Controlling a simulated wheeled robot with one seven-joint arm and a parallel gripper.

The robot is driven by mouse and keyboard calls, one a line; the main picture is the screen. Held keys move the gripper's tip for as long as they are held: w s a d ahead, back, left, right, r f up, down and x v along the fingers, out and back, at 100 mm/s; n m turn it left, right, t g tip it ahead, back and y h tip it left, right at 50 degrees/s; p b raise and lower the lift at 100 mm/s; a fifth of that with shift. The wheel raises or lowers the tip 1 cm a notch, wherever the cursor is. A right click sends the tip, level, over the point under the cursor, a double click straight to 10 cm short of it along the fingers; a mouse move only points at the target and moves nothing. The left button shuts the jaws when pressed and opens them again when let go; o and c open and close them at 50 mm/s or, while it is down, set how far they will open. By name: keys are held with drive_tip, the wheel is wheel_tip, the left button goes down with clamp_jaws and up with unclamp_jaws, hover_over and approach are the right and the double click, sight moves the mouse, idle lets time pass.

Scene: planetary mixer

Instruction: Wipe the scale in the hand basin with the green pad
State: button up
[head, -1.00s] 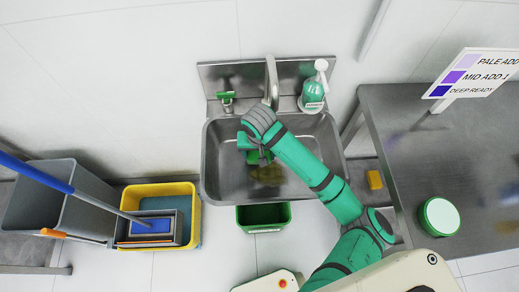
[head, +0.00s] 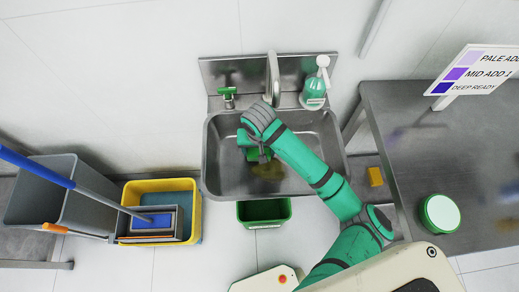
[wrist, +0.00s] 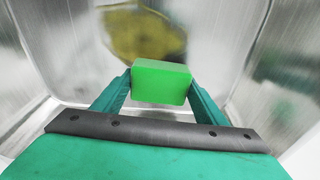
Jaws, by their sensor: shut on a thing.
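The steel hand basin (head: 225,181) stands against the wall in the head view. A yellow-brown scale patch (head: 267,172) lies on its floor, toward the front. The patch also shows in the wrist view (wrist: 140,32), beyond the pad. My gripper (head: 252,150) is inside the basin outline, up and left of the patch. In the wrist view my gripper (wrist: 160,88) is shut on the green pad (wrist: 161,80), one finger on each side. Whether the pad touches the basin is not clear. My arm covers part of the basin's right side.
The tap (head: 272,80) rises at the basin's back, with a green-handled lever (head: 228,94) left and a soap bottle (head: 315,88) right. A green bin (head: 264,213) sits below the front rim. A yellow bucket (head: 195,205) is left, a steel table (head: 400,150) right.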

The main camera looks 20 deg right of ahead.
drive_tip(key=shift+w+a+f, duration=0.1)
drive_tip(key=shift+f, duration=0.05)
drive_tip(key=shift+d+f, duration=0.15)
drive_tip(key=shift+d, duration=0.05)
drive_tip(key=shift+a+f, duration=0.1)
drive_tip(key=shift+a+f, duration=0.15)
drive_tip(key=shift+f, duration=0.05)
drive_tip(key=shift+s+f, duration=0.2)
drive_tip(key=shift+f, duration=0.1)
drive_tip(key=shift+s, duration=0.1)
